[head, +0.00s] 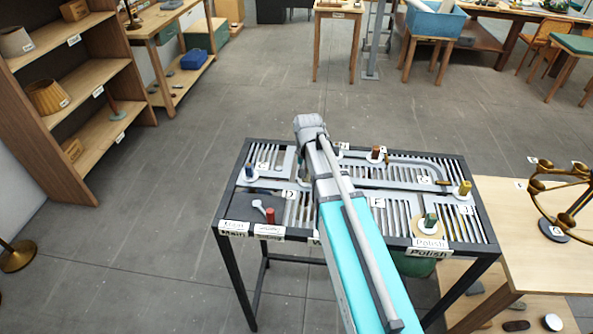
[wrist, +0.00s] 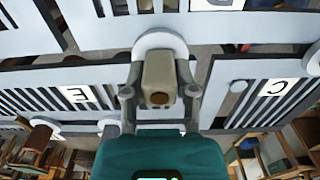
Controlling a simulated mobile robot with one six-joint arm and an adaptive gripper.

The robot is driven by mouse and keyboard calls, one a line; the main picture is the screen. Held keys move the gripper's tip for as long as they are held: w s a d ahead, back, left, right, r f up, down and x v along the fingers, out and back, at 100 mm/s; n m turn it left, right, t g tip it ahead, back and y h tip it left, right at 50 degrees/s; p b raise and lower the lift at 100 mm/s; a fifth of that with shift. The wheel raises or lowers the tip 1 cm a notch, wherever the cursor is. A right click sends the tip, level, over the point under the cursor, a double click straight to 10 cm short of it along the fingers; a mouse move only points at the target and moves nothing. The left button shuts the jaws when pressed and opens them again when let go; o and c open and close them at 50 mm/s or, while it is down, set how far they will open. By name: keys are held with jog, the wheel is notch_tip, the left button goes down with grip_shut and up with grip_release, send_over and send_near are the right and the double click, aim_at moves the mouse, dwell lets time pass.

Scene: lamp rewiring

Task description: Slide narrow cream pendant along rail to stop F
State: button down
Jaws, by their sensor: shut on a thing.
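My gripper (wrist: 159,92) is shut on a pale tan-cream block-shaped grip (wrist: 158,70), which I take for the narrow cream pendant. A round white disc (wrist: 160,42) shows just behind the grip, over the slotted grey rail plate (wrist: 230,75). In the head view my arm covers the middle of the rail table, so the gripper and the held pendant are hidden there. The label F (head: 377,201) stands on the plate just right of my arm. In the wrist view, label E (wrist: 77,94) is to the left and label C (wrist: 277,87) to the right.
Other pegs stand on the rail table: blue (head: 249,171), red (head: 270,216), brown-red (head: 376,153), yellow (head: 465,188) and green (head: 430,220). A wooden table with a brass ring fixture (head: 553,200) adjoins at right. A shelf (head: 75,110) stands at left. Open floor lies behind.

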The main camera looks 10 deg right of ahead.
jog(key=shift+s+d, duration=0.9)
jog(key=shift+d, duration=1.85)
jog(key=shift+s+d, duration=0.85)
jog(key=shift+d, duration=1.85)
jog(key=shift+s+d, duration=0.9)
jog(key=shift+d, duration=1.85)
jog(key=shift+d, duration=0.1)
jog(key=shift+s+d, duration=0.3)
jog(key=shift+d, duration=0.6)
jog(key=shift+s+d, duration=0.35)
jog(key=shift+d, duration=0.6)
jog(key=shift+s+d, duration=0.3)
jog(key=shift+d, duration=0.6)
jog(key=shift+c, duration=1.6)
grip_release()
